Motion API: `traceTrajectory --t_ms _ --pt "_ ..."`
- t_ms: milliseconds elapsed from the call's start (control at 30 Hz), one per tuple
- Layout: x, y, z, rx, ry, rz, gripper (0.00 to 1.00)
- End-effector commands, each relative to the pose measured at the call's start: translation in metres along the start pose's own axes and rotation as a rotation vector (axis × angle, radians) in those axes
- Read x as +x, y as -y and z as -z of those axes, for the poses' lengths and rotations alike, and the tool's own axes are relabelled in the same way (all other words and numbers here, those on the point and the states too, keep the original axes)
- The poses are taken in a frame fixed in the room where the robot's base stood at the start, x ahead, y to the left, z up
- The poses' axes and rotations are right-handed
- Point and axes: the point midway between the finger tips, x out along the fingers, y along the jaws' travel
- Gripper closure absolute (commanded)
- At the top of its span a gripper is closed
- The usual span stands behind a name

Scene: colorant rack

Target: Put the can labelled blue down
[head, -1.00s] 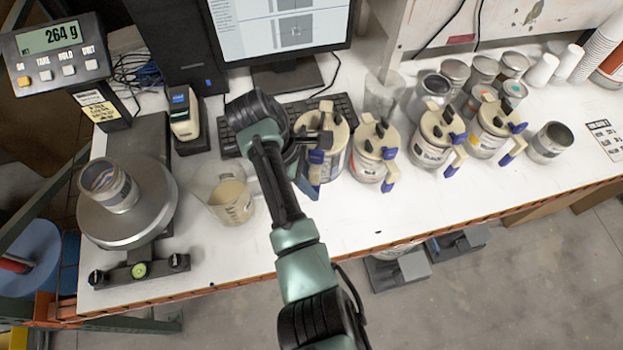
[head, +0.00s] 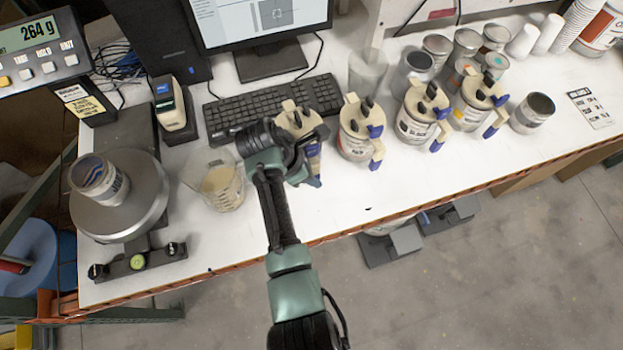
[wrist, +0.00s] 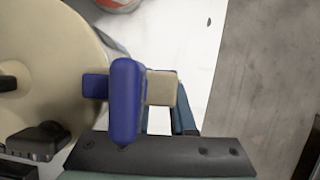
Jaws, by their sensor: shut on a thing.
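My gripper (head: 298,158) is shut on the leftmost lidded can (head: 296,118) in the row, which I take to be the can labelled blue. Its label is hidden by my gripper and arm. The can has a cream lid with dark knobs and a blue-and-cream handle, and looks upright. Whether its base touches the bench cannot be told. In the wrist view its cream lid (wrist: 45,65) fills the left side, with the blue lever (wrist: 125,100) in front of the dark gripper edge. The white bench (head: 330,215) lies below and in front of it.
More lidded cans (head: 358,130) stand close on the right. An open tin (head: 533,112) is beyond them. The keyboard (head: 270,105) is just behind. A beaker of cream liquid (head: 220,182) and a scale (head: 140,215) with a tin are on the left.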

Motion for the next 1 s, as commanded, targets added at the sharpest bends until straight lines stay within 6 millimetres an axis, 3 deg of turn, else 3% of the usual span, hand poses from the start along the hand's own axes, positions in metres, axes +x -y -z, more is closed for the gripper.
traceTrajectory --t_ms 300,767,800,933,1000 --pt "0.03 -0.002 0.013 0.001 0.003 -0.005 1.0" --pt "0.037 -0.002 0.016 0.003 0.002 -0.006 1.0" --pt "0.039 0.001 0.017 0.0 -0.001 0.001 0.72" --pt "0.038 0.001 0.017 0.0 -0.001 0.001 0.49" --pt "0.038 0.001 0.017 0.0 -0.001 0.001 0.48"
